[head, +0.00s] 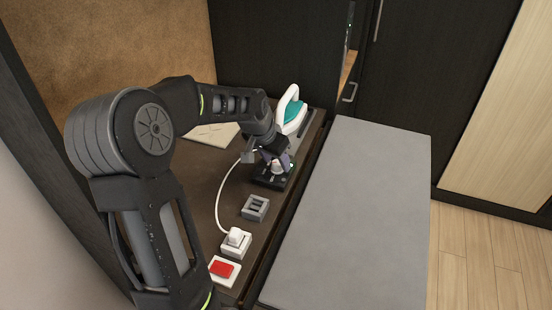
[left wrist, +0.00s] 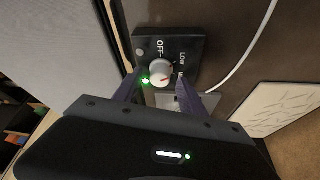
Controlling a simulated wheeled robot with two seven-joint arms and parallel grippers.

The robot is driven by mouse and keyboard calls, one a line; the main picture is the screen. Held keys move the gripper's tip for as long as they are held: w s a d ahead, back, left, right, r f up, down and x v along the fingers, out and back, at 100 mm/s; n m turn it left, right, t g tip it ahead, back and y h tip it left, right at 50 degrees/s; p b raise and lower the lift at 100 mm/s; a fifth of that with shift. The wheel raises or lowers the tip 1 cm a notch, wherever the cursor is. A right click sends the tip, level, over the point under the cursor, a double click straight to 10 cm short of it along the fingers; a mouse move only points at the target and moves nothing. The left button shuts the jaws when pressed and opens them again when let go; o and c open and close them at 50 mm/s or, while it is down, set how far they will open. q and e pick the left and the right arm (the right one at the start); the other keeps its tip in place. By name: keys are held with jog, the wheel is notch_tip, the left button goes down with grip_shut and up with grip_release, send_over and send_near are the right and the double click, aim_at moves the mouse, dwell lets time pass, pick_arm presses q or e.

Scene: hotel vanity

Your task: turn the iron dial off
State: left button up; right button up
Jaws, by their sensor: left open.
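The iron dial is a round white knob (left wrist: 161,72) with a red mark, on a black control box (left wrist: 188,47) lettered OFF and LOW; a further label is partly hidden by a finger. The red mark points toward the lower right, away from OFF. A small green light glows beside the knob. My left gripper (left wrist: 160,78) is open, its fingers one on each side of the knob; I cannot tell whether they touch it. In the head view the left gripper (head: 274,160) is over the black box (head: 266,182). The iron (head: 294,117), teal and white, stands behind it. My right gripper is not in view.
A grey switch block (head: 255,207), a white socket with a plug (head: 236,242) and a red button plate (head: 224,269) line the dark counter. A white cord curves left of the box. A grey padded surface (head: 355,210) lies to the right.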

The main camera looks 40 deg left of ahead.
pick_arm(q)
jog(key=shift+f, duration=0.15)
jog(key=shift+c, duration=0.3)
grip_shut()
